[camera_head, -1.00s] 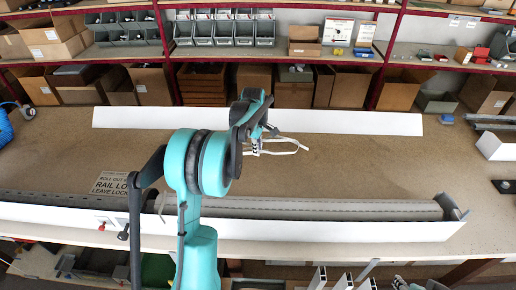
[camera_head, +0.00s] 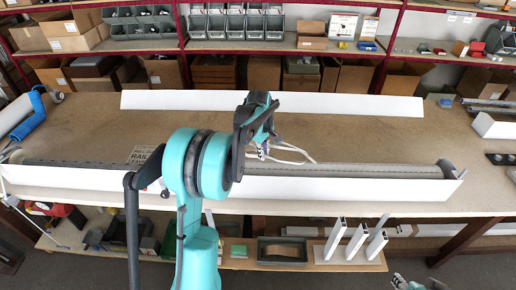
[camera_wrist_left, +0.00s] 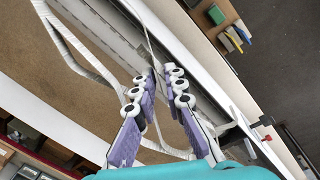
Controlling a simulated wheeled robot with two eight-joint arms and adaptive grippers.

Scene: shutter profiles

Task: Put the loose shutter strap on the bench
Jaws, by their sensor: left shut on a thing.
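My left gripper (camera_head: 263,150) is shut on the white shutter strap (camera_head: 298,152). The strap hangs out in a loop to the right of the gripper in the head view. In the left wrist view the purple fingers (camera_wrist_left: 161,80) are close together, and the strap (camera_wrist_left: 78,48) runs off to the upper left. The bench (camera_head: 370,135) lies below the gripper and strap. At the bottom edge, part of what looks like my right gripper (camera_head: 418,284) shows; its fingers cannot be made out.
A long white shutter box (camera_head: 350,190) with a grey roller lies along the bench's front. A white profile (camera_head: 270,101) lies along the back. A blue roll (camera_head: 28,118) is at the left. Bare bench lies between box and profile. Shelves with bins (camera_head: 235,22) stand behind.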

